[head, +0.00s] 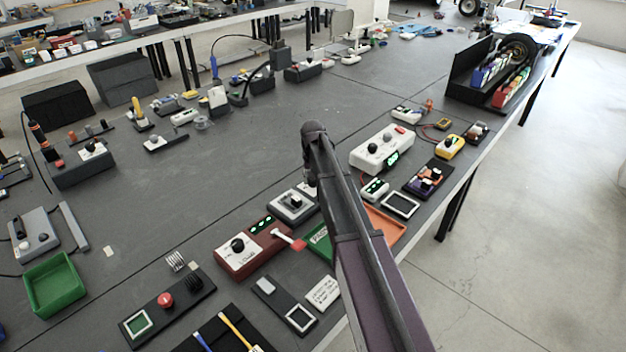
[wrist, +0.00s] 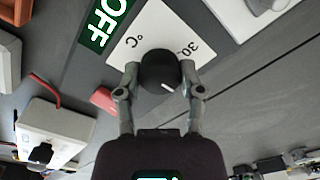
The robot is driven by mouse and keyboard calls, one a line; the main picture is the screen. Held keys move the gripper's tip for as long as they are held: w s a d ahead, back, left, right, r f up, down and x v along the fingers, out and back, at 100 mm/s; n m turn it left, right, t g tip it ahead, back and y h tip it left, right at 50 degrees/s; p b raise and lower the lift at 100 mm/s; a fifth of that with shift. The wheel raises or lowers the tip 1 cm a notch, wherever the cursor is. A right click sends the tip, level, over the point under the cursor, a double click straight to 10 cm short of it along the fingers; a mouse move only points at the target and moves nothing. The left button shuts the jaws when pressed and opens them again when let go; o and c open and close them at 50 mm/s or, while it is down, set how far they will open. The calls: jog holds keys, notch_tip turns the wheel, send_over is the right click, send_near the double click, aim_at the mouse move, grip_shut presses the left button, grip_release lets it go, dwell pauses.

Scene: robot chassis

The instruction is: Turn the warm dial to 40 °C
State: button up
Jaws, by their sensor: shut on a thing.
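In the wrist view the warm dial (wrist: 158,70) is a round black knob with a short white pointer line, which points to the lower right of the picture. It sits by a white label (wrist: 143,40) printed "30" and "°C", beside a green display (wrist: 104,20) reading "OFF". My gripper (wrist: 159,75) has its two grey fingers on either side of the knob, shut on it. No "40" mark can be read. In the head view my arm hides the fingertips and the place they hold.
In the head view, a red-and-white box with a knob (head: 252,246) and a grey box with a knob (head: 293,203) stand left of my arm. A white box with a green display (head: 383,149) stands to the right. An orange tray (head: 385,226) lies close to my arm.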

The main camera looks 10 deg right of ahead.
jog(key=shift+s, duration=0.1)
dwell(0.3)
jog(key=o, duration=1.2)
jog(key=shift+c, duration=0.2)
jog(key=shift+n, duration=0.5)
